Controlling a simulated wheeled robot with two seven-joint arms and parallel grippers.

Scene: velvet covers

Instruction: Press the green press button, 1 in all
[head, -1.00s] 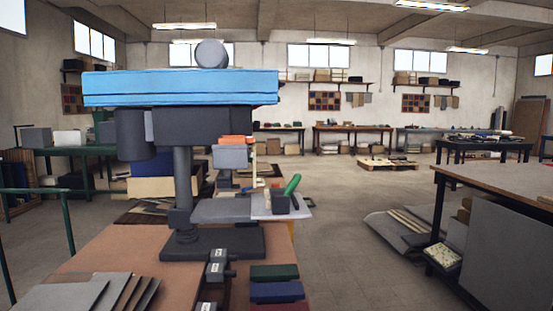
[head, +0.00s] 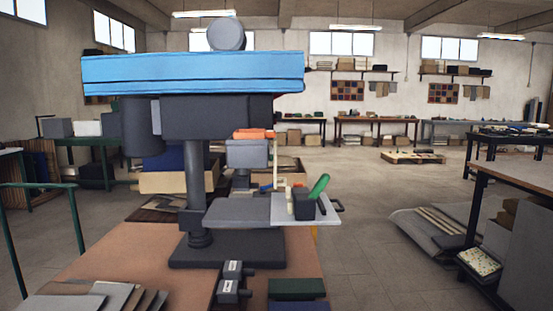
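A large press (head: 222,118) with a blue-topped head, a dark grey column and a dark base stands on a brown bench (head: 110,256) ahead of me. Two small dark grey boxes with white labels, the nearer box (head: 228,292) and the farther box (head: 232,270), sit in front of the press base. No green button can be made out on them or on the press. A green handle (head: 319,186) sticks up from a dark holder (head: 304,205) on a pale plate at the right of the press. Neither of my grippers is in view.
Flat grey and brown sheets (head: 62,303) lie at the bench's front left. Dark green and blue blocks (head: 296,290) lie at its front right. A green rail (head: 40,186) stands at left. Another table (head: 518,178) stands at right. The floor (head: 360,260) between is open.

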